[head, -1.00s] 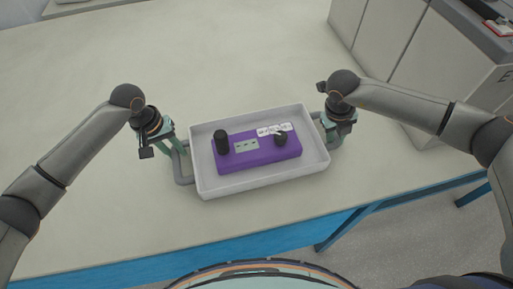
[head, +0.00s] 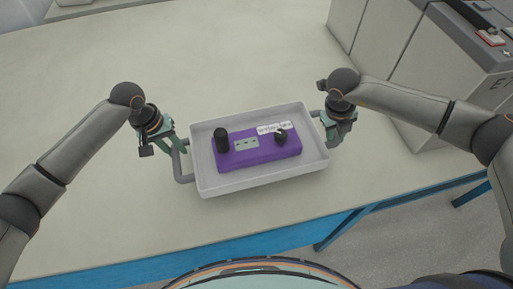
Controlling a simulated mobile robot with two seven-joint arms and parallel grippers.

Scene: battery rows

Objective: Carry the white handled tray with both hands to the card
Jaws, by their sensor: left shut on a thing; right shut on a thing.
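The white handled tray (head: 204,183) is in the middle of the head view, over the near part of the table. It has a grey handle at each short end. A purple block (head: 262,152) lies in it with a black cylinder (head: 221,140), a black knob (head: 281,136) and a white label strip on or by it. My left gripper (head: 178,150) is shut on the left handle. My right gripper (head: 326,132) is shut on the right handle, partly hidden by its own wrist. I see no card that I can make out.
The pale table top (head: 110,70) is clear to the left and behind the tray. Its blue front edge (head: 290,238) is close in front. A grey and white machine (head: 440,60) stands at the back right, near my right arm.

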